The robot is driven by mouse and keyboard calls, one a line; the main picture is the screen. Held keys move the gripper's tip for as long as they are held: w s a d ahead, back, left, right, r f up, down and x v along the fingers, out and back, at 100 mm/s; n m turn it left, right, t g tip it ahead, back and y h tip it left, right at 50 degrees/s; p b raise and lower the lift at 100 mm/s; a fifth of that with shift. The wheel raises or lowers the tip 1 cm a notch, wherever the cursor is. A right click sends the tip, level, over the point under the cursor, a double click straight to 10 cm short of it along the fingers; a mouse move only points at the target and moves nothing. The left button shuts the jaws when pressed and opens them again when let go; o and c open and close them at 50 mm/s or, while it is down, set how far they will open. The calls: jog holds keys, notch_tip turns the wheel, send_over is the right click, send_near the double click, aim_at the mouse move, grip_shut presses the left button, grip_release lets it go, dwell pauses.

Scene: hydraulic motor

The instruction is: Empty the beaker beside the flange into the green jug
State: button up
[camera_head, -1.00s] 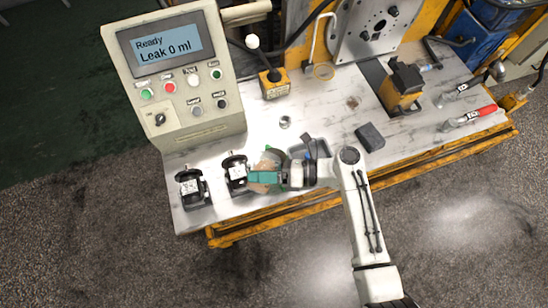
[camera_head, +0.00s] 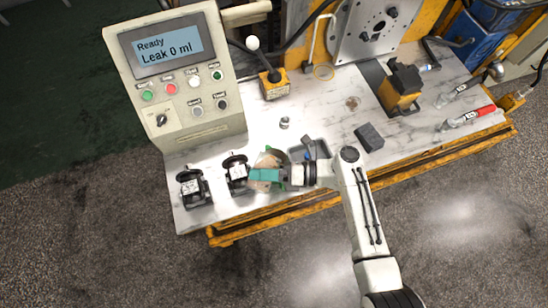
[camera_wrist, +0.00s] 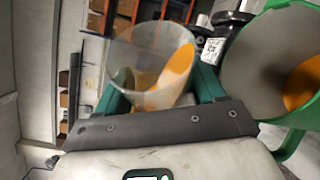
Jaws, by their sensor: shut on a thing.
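My gripper (camera_head: 264,175) has green fingers and is shut on a clear beaker (camera_wrist: 150,85) at the front of the bench. In the wrist view the beaker is between the fingers, with orange liquid (camera_wrist: 174,72) lying slanted inside it. The green jug (camera_wrist: 258,60) is close on the right of the beaker in that view. Its wide mouth faces the camera, and orange liquid shows inside on its far right. In the head view the jug (camera_head: 283,154) is mostly hidden by the beaker and gripper. I cannot tell whether liquid is flowing.
The control panel (camera_head: 178,75) reads "Leak 0 ml".

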jog(key=shift+w+m+y+p, duration=0.1)
jog(key=shift+m+y+p, duration=0.2)
jog(key=shift+m, duration=0.3)
dwell(0.6)
jog(key=shift+m, duration=0.4)
jog(key=shift+w+y, duration=0.1)
jog(key=shift+y, duration=0.2)
jog(key=shift+d+m, duration=0.1)
jog(key=shift+m, duration=0.5)
jog(key=shift+w, duration=0.1)
jog(key=shift+d+m+y+p, duration=0.1)
jog(key=shift+m+y+p, duration=0.2)
jog(key=shift+m, duration=0.2)
jog(key=shift+w+m, duration=0.15)
jog(key=shift+m, duration=0.15)
